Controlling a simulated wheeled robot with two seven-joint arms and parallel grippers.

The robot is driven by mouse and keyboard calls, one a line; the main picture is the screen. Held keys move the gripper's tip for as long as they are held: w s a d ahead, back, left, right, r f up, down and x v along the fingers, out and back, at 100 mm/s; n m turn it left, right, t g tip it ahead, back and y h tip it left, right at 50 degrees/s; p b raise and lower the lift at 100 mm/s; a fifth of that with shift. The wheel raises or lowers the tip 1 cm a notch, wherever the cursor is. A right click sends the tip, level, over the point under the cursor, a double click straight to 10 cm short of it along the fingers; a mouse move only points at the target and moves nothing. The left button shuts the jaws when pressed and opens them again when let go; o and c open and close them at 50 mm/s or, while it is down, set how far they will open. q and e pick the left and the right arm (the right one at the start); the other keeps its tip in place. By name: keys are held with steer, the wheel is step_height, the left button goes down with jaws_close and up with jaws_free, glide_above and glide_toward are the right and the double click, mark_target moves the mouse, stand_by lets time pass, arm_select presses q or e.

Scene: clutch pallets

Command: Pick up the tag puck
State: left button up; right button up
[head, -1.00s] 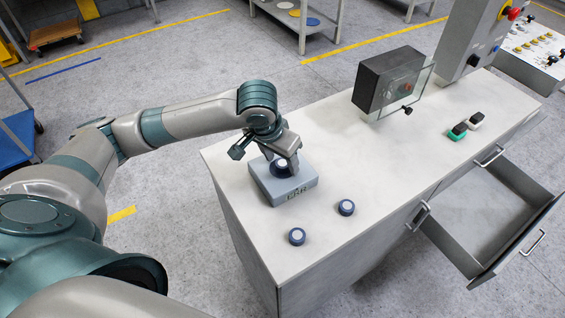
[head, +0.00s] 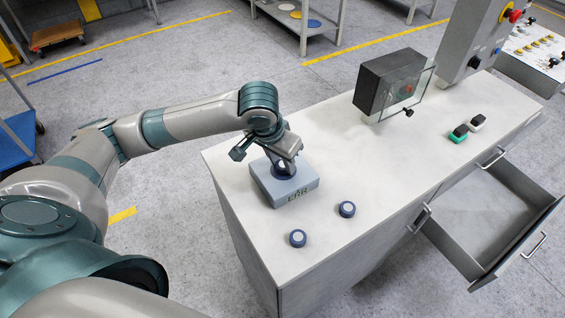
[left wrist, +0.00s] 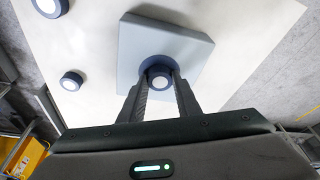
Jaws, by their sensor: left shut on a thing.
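A dark blue tag puck with a pale centre (left wrist: 159,82) sits at the grey-blue block marked with letters like ERR (head: 303,187). My left gripper (head: 284,167) is over the block, pointing down. Its two fingers (left wrist: 161,88) are shut on the sides of the puck in the left wrist view. In the head view the fingers hide much of the puck. I cannot tell whether the puck still touches the block. Two similar blue pucks, one nearer the front (head: 298,238) and one to its right (head: 347,209), stand on the bench. My right gripper is not in view.
A dark box with a clear panel (head: 388,82) stands farther back. An open drawer (head: 485,215) juts from the bench front.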

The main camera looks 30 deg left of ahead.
arm_select(q)
steer(key=shift+r, duration=0.5)
steer(key=r, duration=0.1)
steer(key=d+r+b, duration=0.1)
steer(key=r, duration=0.1)
steer(key=shift+w+r, duration=0.15)
steer(key=w+d+r+b, duration=0.2)
steer(key=d+r, duration=0.4)
steer(key=d, duration=0.4)
steer(key=shift+w+d+r, duration=0.15)
steer(key=shift+d+r, duration=0.1)
steer(key=shift+r, duration=0.05)
steer(key=shift+a, duration=0.1)
